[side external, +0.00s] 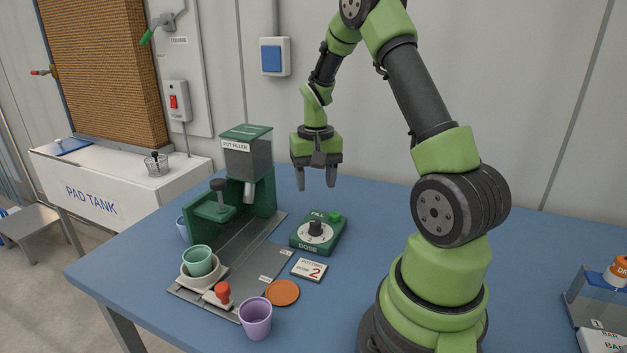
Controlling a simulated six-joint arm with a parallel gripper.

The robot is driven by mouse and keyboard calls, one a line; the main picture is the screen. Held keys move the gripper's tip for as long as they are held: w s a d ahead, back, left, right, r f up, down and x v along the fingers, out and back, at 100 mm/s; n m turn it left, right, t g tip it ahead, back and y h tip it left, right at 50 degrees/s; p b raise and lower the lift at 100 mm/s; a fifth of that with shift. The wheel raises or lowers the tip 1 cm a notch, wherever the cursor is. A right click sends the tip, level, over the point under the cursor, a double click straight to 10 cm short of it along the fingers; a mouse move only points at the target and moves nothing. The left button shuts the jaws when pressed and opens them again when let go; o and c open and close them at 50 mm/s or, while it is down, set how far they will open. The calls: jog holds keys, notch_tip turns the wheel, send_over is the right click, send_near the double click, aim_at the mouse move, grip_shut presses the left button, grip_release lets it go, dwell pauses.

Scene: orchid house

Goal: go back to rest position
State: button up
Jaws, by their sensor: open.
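My gripper (317,178) hangs in the air above the blue table (365,235), with its two fingers pointing down. The fingers are apart and nothing is between them. In the picture it is above the green dose box (319,234), which has a black knob and a green button. It is to the right of the green pot filler (247,150). My gripper touches nothing that I can see.
A teal pot (197,261) sits in a pale holder on the grey track plate (245,275), beside a red-knobbed part (222,293). A purple pot (255,318), an orange disc (283,292) and a card marked 2 (309,270) lie nearby. Right of my base is a bin (596,300).

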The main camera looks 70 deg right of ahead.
jog(key=s+a+r+n+t, duration=0.3)
jog(key=a+r+n+t, duration=0.15)
jog(key=a+r, duration=1.2)
jog(key=s+a+r+n+t+y, duration=0.1)
jog(key=s+a+n+t+y, duration=0.1)
jog(key=s+a, duration=0.4)
jog(key=shift+s+a+t, duration=0.2)
jog(key=shift+s+t, duration=0.15)
jog(key=shift+s, duration=0.4)
